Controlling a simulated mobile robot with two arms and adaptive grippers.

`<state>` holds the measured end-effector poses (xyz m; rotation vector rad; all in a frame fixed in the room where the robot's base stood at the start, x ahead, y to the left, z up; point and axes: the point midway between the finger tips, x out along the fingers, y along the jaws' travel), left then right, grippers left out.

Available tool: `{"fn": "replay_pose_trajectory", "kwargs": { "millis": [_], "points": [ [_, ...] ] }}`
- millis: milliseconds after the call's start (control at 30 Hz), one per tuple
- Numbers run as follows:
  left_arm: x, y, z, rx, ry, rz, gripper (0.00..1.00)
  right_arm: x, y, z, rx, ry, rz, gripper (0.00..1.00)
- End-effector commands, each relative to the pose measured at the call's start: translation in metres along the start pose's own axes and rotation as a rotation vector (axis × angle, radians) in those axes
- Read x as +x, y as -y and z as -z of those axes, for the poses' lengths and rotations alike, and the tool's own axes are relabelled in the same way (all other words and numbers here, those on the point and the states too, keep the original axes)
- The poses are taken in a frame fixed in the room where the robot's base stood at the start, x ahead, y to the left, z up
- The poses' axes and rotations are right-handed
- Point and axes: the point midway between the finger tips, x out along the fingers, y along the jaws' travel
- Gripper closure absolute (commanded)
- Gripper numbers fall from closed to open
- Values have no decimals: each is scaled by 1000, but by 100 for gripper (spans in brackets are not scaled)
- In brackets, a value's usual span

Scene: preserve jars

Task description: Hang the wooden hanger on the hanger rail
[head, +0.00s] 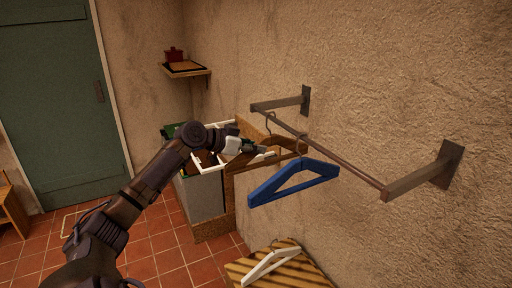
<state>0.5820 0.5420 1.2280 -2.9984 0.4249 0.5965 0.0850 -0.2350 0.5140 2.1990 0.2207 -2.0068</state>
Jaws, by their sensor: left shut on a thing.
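The hanger rail (340,162) is a thin brown bar held off the right wall by two dark brackets. My left gripper (262,151) is shut on the brown wooden hanger (288,144), near the far end of the rail. The wooden hanger's metal hook shows close to the rail in the picture; I cannot tell whether it rests over the bar. A blue hanger (264,191) hangs from the rail by its hook, nearer to me and partly in front of the wooden one. My right gripper is not in view.
A white hanger (268,264) lies on a striped wooden surface (238,270) below the rail. A grey and white bin unit (205,198) stands behind my left gripper. A small wall shelf (186,70) holds a red pot (174,55). The tiled floor at left is mostly clear.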

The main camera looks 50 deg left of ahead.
Motion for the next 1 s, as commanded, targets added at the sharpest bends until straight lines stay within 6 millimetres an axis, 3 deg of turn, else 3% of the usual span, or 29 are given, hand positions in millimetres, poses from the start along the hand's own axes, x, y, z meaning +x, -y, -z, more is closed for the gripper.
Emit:
{"fn": "replay_pose_trajectory", "kwargs": {
  "millis": [100, 133, 300, 667, 767, 1000],
  "points": [
    [0, 0, 0, 0, -1, 0, 100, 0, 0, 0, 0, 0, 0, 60],
    [0, 0, 0, 0, -1, 0, 79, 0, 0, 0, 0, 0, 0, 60],
    [0, 0, 0, 0, -1, 0, 53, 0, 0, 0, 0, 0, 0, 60],
    [-4, 0, -1, -1, 2, -1, 53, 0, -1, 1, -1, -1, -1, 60],
    [-13, 0, -2, -2, 3, -1, 53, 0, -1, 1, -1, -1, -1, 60],
    [-57, 0, -1, -1, 2, 0, 53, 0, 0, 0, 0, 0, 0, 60]
  ]
}}
